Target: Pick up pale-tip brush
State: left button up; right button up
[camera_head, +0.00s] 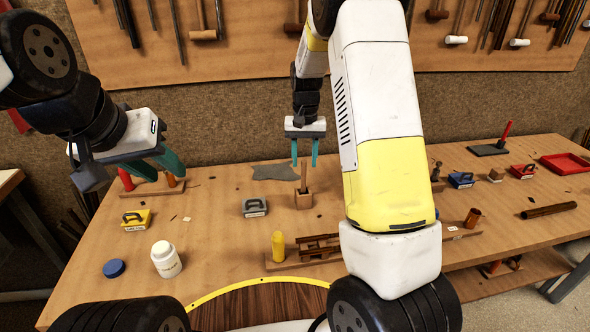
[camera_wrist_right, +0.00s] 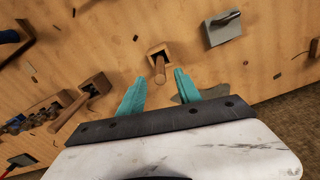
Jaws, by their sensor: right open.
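A thin wooden handle (camera_head: 304,176) stands upright in a small wooden block (camera_head: 303,200) on the bench. It looks like the brush, but its tip colour cannot be made out. My right gripper (camera_head: 304,162) is open and points down just above this handle. In the right wrist view the handle (camera_wrist_right: 160,72) rises from its block (camera_wrist_right: 158,50) just beyond the open teal fingers (camera_wrist_right: 157,90), with nothing between them. My left gripper (camera_head: 164,164) hangs over the left part of the bench; its teal fingers overlap in the view, so their gap is unclear.
Near the block are a grey-handled block (camera_head: 255,207), a dark grey cloth (camera_head: 275,172) and a yellow peg (camera_head: 278,246) beside a wooden rack. A white jar (camera_head: 165,259) and blue lid (camera_head: 114,268) stand front left. My right arm hides part of the bench's middle.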

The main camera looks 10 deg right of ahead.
send_over(303, 191)
jog(key=f, duration=0.4)
jog(key=w+f, duration=0.1)
jog(key=f, duration=0.1)
jog(key=shift+d+f, duration=0.1)
jog(key=shift+f, duration=0.05)
jog(key=shift+s, duration=0.1)
jog(key=shift+c, duration=0.4)
grip_shut()
